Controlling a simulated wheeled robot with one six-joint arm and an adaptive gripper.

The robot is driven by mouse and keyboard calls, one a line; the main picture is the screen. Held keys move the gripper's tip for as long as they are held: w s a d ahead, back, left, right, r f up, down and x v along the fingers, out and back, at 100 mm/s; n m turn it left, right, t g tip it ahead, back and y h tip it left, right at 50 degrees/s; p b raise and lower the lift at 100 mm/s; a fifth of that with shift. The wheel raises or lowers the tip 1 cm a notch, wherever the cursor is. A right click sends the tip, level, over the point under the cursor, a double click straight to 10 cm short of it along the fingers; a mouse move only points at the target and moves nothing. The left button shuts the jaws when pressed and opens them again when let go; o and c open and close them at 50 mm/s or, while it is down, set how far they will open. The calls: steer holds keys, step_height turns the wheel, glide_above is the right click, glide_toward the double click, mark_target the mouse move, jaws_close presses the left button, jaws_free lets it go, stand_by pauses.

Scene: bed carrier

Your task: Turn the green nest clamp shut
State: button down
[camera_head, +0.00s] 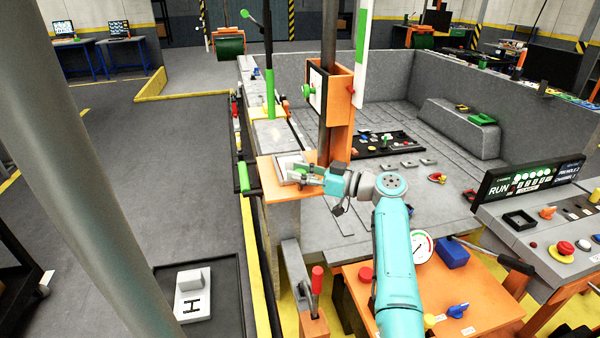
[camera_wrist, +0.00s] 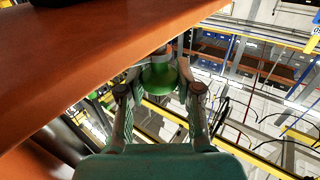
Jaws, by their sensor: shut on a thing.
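My gripper (camera_head: 304,174) is at the end of my teal arm, beside the orange post's ledge. In the wrist view, my gripper (camera_wrist: 160,74) is closed around a green rounded part, which I take as the green nest clamp (camera_wrist: 159,77). Its fingers stand on both sides of the green part. In the head view the clamp is mostly hidden by my gripper, and only a bit of green (camera_head: 299,167) shows over a pale plate (camera_head: 284,163). I cannot tell how far the clamp is turned.
The orange upright (camera_head: 340,110) stands just behind my gripper. A red-handled lever (camera_head: 317,282) rises in front. A control console (camera_head: 540,235) is at right, and an orange panel with a gauge (camera_head: 422,247) lies near my arm. The floor at left is mostly clear.

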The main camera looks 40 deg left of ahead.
steer(key=shift+n+g, duration=0.6)
steer(key=shift+g, duration=0.3)
steer(key=c, duration=0.8)
jaws_free()
steer(key=v, duration=1.2)
steer(key=shift+r, duration=0.2)
